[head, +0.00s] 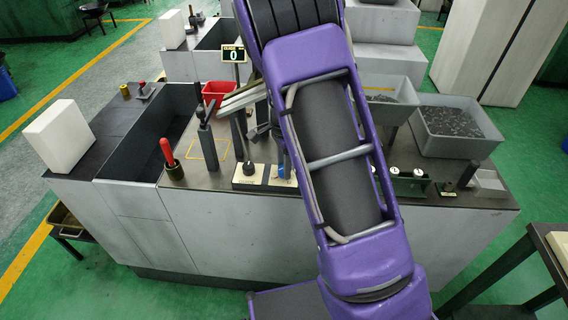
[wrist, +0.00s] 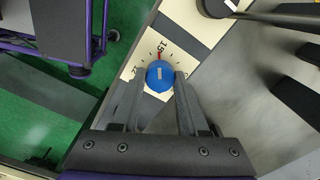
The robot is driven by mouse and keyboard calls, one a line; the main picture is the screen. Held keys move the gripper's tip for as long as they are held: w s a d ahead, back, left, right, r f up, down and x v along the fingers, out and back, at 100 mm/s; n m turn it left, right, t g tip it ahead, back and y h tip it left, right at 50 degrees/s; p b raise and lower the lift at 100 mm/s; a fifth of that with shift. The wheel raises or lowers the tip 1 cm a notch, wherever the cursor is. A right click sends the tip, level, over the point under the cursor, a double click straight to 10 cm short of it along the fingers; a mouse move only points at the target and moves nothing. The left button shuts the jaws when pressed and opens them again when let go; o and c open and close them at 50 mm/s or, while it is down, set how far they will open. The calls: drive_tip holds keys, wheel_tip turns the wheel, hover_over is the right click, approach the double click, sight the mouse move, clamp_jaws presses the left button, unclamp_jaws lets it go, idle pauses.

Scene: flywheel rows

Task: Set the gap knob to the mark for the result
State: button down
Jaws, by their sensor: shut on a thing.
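In the wrist view a round blue knob (wrist: 155,84) with a pale pointer strip sits on a cream dial plate (wrist: 181,49). The strip points toward the top of the picture, near a red line by the number 15. Other ticks and numbers lie around the knob, too small to read surely. My gripper (wrist: 160,77) has one finger on each side of the knob and is shut on it. In the head view my purple arm covers the gripper; a bit of the dial plate (head: 279,181) shows left of the arm.
A black knob (head: 249,168) stands on a cream plate beside the dial plate. A small display (head: 234,54) reads 0. A red-handled tool (head: 168,155) and a grey upright post (head: 207,139) stand to the left. Grey bins (head: 455,145) of dark bits stand at the right.

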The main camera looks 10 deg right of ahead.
drive_tip(key=shift+m, duration=0.6)
drive_tip(key=shift+c, duration=2.1)
unclamp_jaws()
drive_tip(key=shift+r, duration=0.1)
wheel_tip(320, 180, up, 17)
drive_tip(key=shift+r, duration=0.15)
